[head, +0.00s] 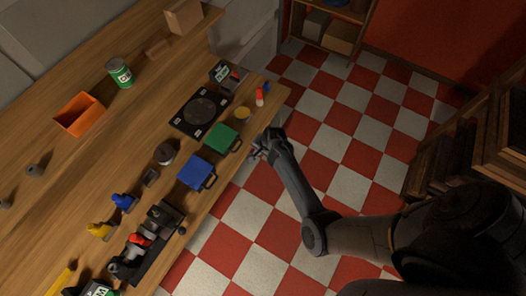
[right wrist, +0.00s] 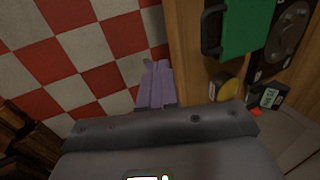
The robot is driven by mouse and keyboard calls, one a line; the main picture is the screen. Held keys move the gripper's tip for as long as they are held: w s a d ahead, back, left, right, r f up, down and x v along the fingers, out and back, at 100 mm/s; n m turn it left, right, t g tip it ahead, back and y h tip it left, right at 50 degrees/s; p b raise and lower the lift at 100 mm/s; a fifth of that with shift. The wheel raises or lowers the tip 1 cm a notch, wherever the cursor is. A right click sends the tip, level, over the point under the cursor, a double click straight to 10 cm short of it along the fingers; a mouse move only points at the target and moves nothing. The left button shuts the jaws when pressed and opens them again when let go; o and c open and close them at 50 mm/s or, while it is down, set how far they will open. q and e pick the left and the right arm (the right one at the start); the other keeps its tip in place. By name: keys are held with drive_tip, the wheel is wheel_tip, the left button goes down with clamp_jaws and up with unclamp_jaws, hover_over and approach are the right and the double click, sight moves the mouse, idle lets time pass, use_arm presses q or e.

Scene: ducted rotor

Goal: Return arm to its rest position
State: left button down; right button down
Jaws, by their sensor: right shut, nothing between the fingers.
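My right arm (head: 310,205) comes in from the right and reaches over the checkered floor to the workbench's front edge. My right gripper (head: 258,152) is beside that edge, close to the green bin (head: 221,138), and appears apart from it. In the right wrist view my right gripper's fingers (right wrist: 155,85) are together and empty, over the floor beside the bench edge. My left gripper is not in view.
The wooden workbench (head: 60,160) holds a blue bin (head: 196,172), a black square base with a round disc (head: 200,110), a yellow round piece (head: 242,113), an orange box (head: 79,115) and a black tool tray (head: 148,245). The checkered floor (head: 335,130) is clear. Shelving (head: 460,130) stands at right.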

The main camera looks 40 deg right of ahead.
drive_tip(key=s+d+n+g+h+p, duration=0.1)
drive_tip(key=s+d, duration=0.2)
drive_tip(key=s, duration=0.6)
drive_tip(key=s+d+n+g+h+p, duration=0.1)
drive_tip(key=s+d+n, duration=0.15)
drive_tip(key=s, duration=0.55)
drive_tip(key=s+a+r+n, duration=0.2)
drive_tip(key=a+r+n, duration=0.2)
drive_tip(key=r, duration=0.4)
drive_tip(key=s+a+r+n+t, duration=0.1)
drive_tip(key=s+a+r+n, duration=0.1)
drive_tip(key=a+r+n, duration=0.3)
drive_tip(key=s+a+r+n+y, duration=0.1)
drive_tip(key=s+a+r+n, duration=0.2)
drive_tip(key=a+r, duration=0.3)
wheel_tip(320, 180, up, 5)
drive_tip(key=shift+f+n+t+p, duration=0.1)
drive_tip(key=shift+n+t+p, duration=0.25)
drive_tip(key=shift+n, duration=0.3)
drive_tip(key=shift+a, duration=0.1)
